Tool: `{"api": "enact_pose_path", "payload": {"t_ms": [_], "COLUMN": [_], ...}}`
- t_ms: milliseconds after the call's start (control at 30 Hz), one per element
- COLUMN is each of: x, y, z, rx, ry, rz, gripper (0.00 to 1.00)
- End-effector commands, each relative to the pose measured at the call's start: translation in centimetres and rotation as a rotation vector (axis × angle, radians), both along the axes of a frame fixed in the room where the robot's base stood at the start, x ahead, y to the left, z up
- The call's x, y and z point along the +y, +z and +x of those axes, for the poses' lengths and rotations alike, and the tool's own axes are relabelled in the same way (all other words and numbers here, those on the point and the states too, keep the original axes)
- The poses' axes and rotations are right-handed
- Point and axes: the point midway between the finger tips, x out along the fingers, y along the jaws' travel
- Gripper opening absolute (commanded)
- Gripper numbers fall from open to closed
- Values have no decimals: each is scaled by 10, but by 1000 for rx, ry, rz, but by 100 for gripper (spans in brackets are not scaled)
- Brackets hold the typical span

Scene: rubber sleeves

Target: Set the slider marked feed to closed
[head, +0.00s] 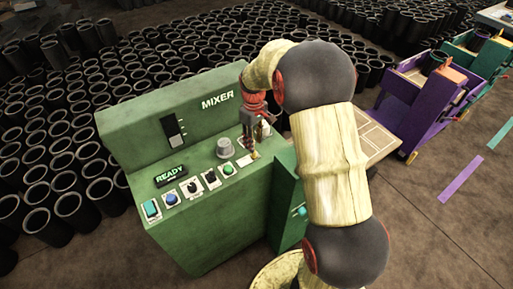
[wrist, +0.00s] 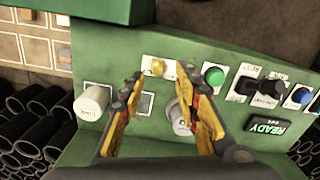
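The green mixer console (head: 205,221) stands in front of me. A small yellow knob on a white plate (head: 254,155) sits near its right edge; it also shows in the wrist view (wrist: 157,67). It may be the feed slider, but I cannot read a feed label. A dark vertical slot with a light handle (head: 174,130) is on the upright panel. My gripper (head: 250,143) points down over the right part of the console. In the wrist view my gripper (wrist: 159,73) is open, its yellow-padded fingers apart on either side of the yellow knob. Contact cannot be told.
A grey knob (head: 225,148), a green button (head: 228,169), black switches (head: 211,179), a blue button (head: 171,197) and a READY display (head: 171,175) are close by. A white cylindrical knob (wrist: 92,102) is beside my gripper. Black sleeves crowd the floor behind.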

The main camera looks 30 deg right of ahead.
Motion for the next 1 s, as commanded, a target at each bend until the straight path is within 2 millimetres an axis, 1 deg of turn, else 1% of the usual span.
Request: {"api": "enact_pose_path", "payload": {"t_ms": [33, 67, 267, 367, 600, 700, 833, 1000], "x": [-3, -3, -3, -2, -2, -2, -2, -2], "y": [10, 11, 6, -4, -41, -53, -63, -67], "z": [11, 12, 10, 9, 9, 9, 10, 9], "rx": [-24, -27, -23, -22, -22, -22, -25, -25], "ry": [43, 66, 146, 149, 147, 147, 146, 146], "rz": [-7, -7, -4, -5, -5, -5, -5, -5], "gripper": [32, 32, 32, 32, 32, 32, 32, 32]}}
